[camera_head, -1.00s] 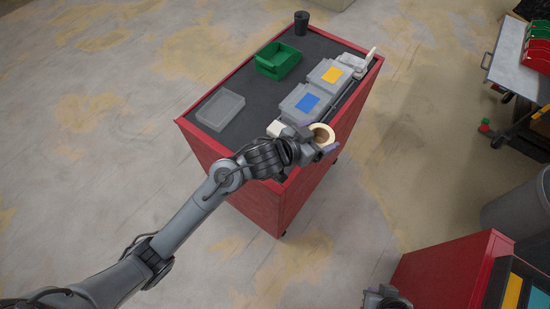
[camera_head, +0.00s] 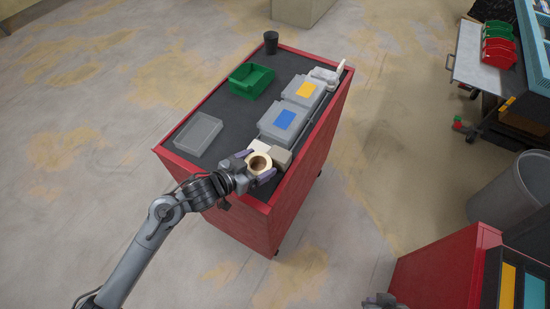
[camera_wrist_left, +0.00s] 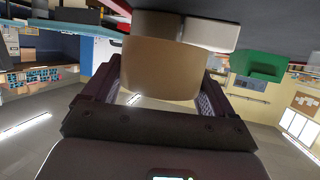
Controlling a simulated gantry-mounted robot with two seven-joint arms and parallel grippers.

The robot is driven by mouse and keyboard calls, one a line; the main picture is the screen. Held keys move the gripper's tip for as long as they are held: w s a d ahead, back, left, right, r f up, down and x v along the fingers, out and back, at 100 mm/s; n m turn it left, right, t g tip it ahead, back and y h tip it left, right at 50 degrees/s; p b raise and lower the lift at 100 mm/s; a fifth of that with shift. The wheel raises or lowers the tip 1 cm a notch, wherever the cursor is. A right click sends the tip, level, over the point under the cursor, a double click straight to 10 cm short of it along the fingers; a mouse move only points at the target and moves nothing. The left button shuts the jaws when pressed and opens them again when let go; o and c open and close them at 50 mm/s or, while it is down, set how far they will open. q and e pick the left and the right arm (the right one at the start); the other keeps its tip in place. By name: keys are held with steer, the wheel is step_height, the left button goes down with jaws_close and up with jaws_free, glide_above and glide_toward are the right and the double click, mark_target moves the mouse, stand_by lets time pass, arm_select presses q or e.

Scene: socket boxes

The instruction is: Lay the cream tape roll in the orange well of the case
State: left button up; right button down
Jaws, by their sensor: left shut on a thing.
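The cream tape roll (camera_head: 267,169) is held in my left gripper (camera_head: 256,165), over the near end of the red cart's dark top. In the left wrist view the roll (camera_wrist_left: 160,65) shows as a brownish cylinder between the two fingers (camera_wrist_left: 152,98). At the bottom right, an orange-yellow panel (camera_head: 509,284) shows beside a blue one (camera_head: 536,295) in a dark case on a second red cabinet. It is cut off by the frame edge, so its depth cannot be told. Only a small grey part of my right gripper (camera_head: 385,303) shows at the bottom edge.
Open floor separates the cart from the cabinet (camera_head: 440,270).

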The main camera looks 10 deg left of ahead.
mark_target(256, 171)
arm_select(q)
steer(key=shift+a+f, duration=0.2)
steer(key=shift+f, duration=1.7)
steer(key=shift+f, duration=0.1)
steer(key=shift+f, duration=0.15)
steer(key=o, duration=0.9)
